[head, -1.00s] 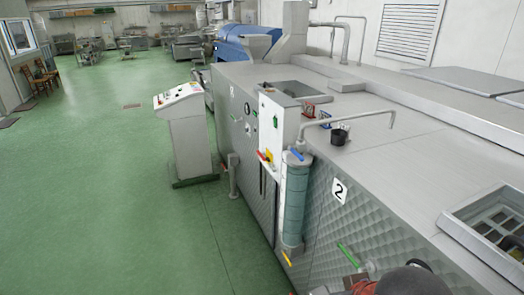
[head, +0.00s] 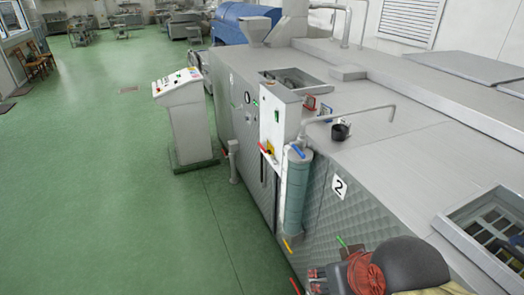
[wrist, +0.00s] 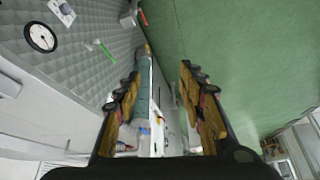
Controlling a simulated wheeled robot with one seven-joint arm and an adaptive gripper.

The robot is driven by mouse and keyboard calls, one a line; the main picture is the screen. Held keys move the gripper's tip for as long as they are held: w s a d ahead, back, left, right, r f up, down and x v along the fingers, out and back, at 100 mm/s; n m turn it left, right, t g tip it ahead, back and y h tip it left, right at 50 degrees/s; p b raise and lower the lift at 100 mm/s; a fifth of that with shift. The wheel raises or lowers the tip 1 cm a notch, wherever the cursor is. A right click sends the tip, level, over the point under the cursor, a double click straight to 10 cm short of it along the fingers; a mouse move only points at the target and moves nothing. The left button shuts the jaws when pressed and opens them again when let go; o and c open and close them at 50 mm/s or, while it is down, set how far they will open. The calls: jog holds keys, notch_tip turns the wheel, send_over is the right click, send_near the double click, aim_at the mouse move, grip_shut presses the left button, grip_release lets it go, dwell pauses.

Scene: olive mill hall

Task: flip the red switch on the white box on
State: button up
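The white box (head: 281,117) is a tall narrow cabinet on the side of the long metal machine, in the middle of the head view. A red switch handle (head: 263,148) sits low on its face over a yellow plate (head: 270,149). The handle is small and seen at a slant, so its setting is unclear. My gripper (head: 316,279) is at the bottom right of the head view, nearer to me than the box and apart from it. In the wrist view my gripper (wrist: 160,100) has its fingers wide apart with nothing held.
A teal cylinder (head: 295,195) with a blue lever stands beside the box on the near side. A bent pipe (head: 350,113) and black cup (head: 340,131) are on the machine top. A control console (head: 185,115) stands left. Green floor (head: 110,200) is free.

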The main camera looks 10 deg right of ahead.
jog(key=shift+c, duration=0.5)
jog(key=shift+f, duration=0.2)
jog(key=shift+c, duration=0.6)
notch_tip(320, 180, down, 22)
jog(key=b, duration=2.2)
jog(key=shift+r, duration=0.2)
grip_shut()
jog(key=shift+r, duration=0.1)
jog(key=shift+w, duration=0.1)
